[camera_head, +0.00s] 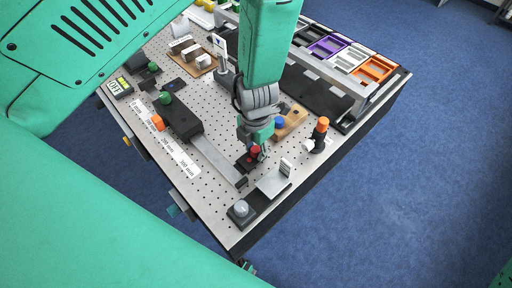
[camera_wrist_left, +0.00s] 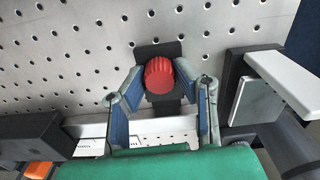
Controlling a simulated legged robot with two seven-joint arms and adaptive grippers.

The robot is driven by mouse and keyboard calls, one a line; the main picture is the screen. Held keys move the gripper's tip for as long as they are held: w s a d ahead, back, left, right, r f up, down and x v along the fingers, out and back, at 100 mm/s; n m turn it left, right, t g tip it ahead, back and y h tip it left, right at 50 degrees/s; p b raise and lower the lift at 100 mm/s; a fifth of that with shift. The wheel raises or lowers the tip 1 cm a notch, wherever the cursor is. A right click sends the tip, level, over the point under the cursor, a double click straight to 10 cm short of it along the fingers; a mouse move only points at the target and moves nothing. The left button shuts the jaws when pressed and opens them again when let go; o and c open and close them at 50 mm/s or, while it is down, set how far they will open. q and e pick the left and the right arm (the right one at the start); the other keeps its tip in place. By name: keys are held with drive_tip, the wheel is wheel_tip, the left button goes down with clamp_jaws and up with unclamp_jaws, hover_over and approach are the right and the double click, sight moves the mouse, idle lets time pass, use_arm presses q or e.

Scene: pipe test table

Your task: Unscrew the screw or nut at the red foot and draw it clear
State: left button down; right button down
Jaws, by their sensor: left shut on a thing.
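The red ribbed knob (camera_wrist_left: 159,75) stands on a small black foot plate (camera_wrist_left: 158,48) on the perforated board. In the head view the red knob (camera_head: 255,150) shows just below my left gripper's wrist, partly covered by the fingers. My left gripper (camera_wrist_left: 160,88) reaches down to it from above, with one blue-padded finger on each side. It is shut on the red knob, which sits between the fingertips. Any thread under the knob is hidden. My right gripper is not in view.
An orange-topped black post (camera_head: 321,126) and an angled metal plate (camera_head: 273,183) stand close to the right. A wooden block with a blue knob (camera_head: 280,122) is just behind. A long metal bar (camera_head: 215,160) lies left. A grey dome (camera_head: 240,208) is at the front corner.

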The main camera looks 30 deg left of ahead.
use_arm(q)
drive_tip(key=shift+w+n, duration=0.15)
drive_tip(key=shift+n, duration=0.65)
drive_tip(key=n, duration=0.4)
drive_tip(key=shift+r+n, duration=0.1)
drive_tip(key=shift+n, duration=0.3)
drive_tip(key=n, duration=0.5)
drive_tip(key=c, duration=0.9)
unclamp_jaws()
drive_tip(key=shift+o, duration=0.2)
